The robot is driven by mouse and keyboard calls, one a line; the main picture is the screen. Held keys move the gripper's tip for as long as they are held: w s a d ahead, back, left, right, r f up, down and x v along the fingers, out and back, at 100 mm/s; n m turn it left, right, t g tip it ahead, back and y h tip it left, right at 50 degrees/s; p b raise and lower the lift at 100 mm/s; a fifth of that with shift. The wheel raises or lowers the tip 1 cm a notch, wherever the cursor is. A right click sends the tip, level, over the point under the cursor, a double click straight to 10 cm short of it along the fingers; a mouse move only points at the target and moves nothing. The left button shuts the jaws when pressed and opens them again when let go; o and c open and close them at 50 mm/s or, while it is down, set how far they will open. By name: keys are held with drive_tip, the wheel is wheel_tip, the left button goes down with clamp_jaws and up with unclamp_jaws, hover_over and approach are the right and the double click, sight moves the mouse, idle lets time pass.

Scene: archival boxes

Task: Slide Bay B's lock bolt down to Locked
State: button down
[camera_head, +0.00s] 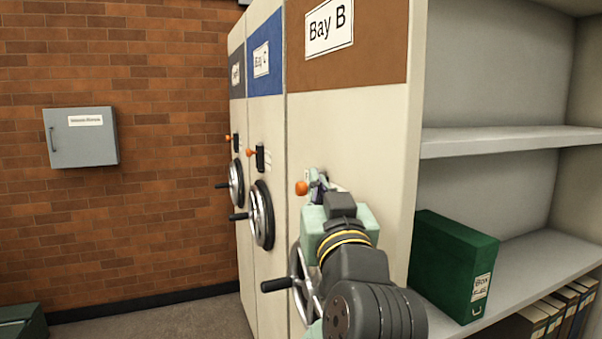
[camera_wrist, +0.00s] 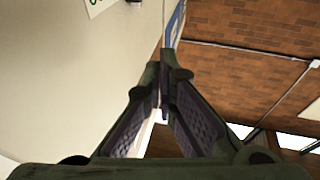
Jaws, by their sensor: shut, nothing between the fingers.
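Bay B is the nearest cream shelf end, with a brown top panel and a "Bay B" label (camera_head: 330,27). Its lock bolt shows as an orange knob (camera_head: 301,188) at mid-height on the panel. My gripper (camera_head: 318,178) is at the bolt, just right of the knob in the head view, and hides most of the bolt's plate. I cannot tell whether the fingers touch the bolt. In the wrist view the fingertips (camera_wrist: 163,88) meet, with nothing seen between them; the orange knob is not visible there. Position markings on the plate are too hidden to read.
Bay B's handwheel (camera_head: 303,290) sits below, partly behind my arm. Bay C's handwheel (camera_head: 261,215) and orange-knobbed bolt (camera_head: 252,153) are to the left. Open shelves with a green box (camera_head: 450,262) are right. A grey wall cabinet (camera_head: 82,138) hangs on the brick wall.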

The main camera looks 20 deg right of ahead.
wheel_tip(320, 180, up, 2)
drive_tip(key=p, duration=0.3)
hover_over(305, 190)
drive_tip(key=s+a, duration=0.1)
drive_tip(key=s, duration=0.4)
drive_tip(key=shift+w+d+f+p, duration=0.1)
drive_tip(key=shift+w+f+p, duration=0.2)
drive_tip(key=shift+w+f, duration=0.45)
drive_tip(key=shift+w+d+f+p, duration=0.1)
drive_tip(key=shift+w+f+p, duration=0.25)
drive_tip(key=shift+f, duration=0.6)
drive_tip(key=shift+w, duration=0.1)
wheel_tip(305, 190, down, 4)
drive_tip(key=b, duration=0.3)
drive_tip(key=shift+r, duration=0.1)
